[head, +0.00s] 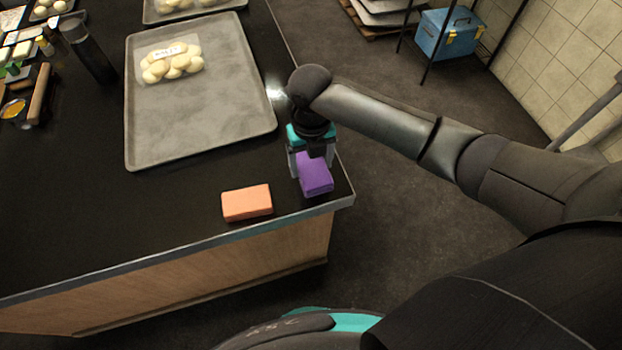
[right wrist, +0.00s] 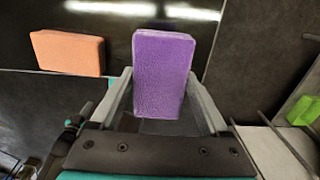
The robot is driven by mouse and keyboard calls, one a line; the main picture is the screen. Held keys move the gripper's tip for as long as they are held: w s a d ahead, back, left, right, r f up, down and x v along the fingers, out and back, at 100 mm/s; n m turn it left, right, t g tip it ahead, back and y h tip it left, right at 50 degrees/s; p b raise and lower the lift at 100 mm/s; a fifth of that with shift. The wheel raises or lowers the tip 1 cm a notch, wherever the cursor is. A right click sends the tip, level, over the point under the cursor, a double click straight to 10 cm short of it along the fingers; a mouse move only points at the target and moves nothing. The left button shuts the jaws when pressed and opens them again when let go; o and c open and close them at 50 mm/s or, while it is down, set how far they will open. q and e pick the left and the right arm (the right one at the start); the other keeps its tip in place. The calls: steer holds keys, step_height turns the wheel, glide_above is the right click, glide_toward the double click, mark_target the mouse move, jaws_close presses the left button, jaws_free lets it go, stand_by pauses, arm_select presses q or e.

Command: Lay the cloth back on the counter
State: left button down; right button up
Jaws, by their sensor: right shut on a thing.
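A purple block-shaped folded cloth (head: 315,177) is at the front right corner of the black counter (head: 60,205). My right gripper (head: 311,163) comes down from above and is shut on it. In the right wrist view the purple cloth (right wrist: 163,75) sits between the two grey fingers. I cannot tell whether its underside touches the counter. An orange block of like shape (head: 247,203) lies flat on the counter to its left, apart from it. It also shows in the right wrist view (right wrist: 68,52). My left gripper is out of view.
A grey tray (head: 200,120) with a bag of pale dough balls (head: 172,62) lies behind the blocks. A dark bottle (head: 88,52) stands left of the tray. The counter's metal edge (head: 180,245) is close in front. Left of the orange block the counter is bare.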

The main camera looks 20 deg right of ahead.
mark_target(311, 164)
step_height(311, 164, down, 7)
steer(key=shift+r+b, duration=0.1)
steer(key=shift+b, duration=0.5)
steer(key=o, duration=1)
steer(key=shift+o, duration=0.2)
step_height(311, 164, up, 12)
steer(key=shift+r+p, duration=0.1)
steer(key=shift+p, duration=1.05)
